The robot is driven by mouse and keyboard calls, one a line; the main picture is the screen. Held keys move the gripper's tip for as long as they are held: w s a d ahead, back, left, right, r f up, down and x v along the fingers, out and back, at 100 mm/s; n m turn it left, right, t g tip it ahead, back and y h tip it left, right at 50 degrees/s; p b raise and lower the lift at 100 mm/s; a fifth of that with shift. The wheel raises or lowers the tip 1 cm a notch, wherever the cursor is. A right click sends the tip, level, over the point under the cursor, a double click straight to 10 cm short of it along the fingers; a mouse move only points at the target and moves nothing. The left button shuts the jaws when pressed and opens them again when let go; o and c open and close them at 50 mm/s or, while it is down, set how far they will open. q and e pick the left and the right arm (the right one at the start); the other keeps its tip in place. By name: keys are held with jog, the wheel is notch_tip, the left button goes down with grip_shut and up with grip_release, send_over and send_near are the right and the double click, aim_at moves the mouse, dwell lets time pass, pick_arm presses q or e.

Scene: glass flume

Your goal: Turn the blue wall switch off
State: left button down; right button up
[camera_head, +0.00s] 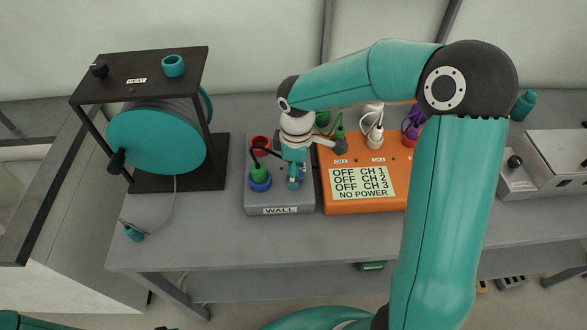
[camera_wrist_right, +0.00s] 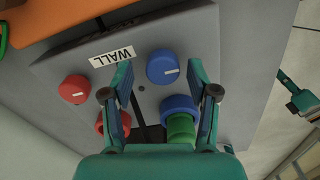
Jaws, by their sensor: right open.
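The grey wall box (camera_head: 279,196) carries a WALL label and stands on the bench left of the orange box. Its blue switch (camera_wrist_right: 162,67) is a round knob with a white line, seen in the right wrist view. The line lies nearly level, toward the right finger. My right gripper (camera_head: 293,183) is open and points down over the front right of the wall box. In the right wrist view its fingers stand either side of the blue knob, with gaps; their height above it is unclear. My left gripper is not in view.
A blue socket (camera_head: 260,183) holds a green plug (camera_wrist_right: 181,129) beside the knob. A red knob (camera_wrist_right: 75,89) and red socket (camera_head: 261,143) are farther off. The orange box (camera_head: 333,206) reads OFF CH 1, 2, 3 and NO POWER. A teal reel (camera_head: 155,142) in a HEAT-labelled frame stands left.

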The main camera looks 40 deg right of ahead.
notch_tip(320, 180, up, 12)
dwell(0.6)
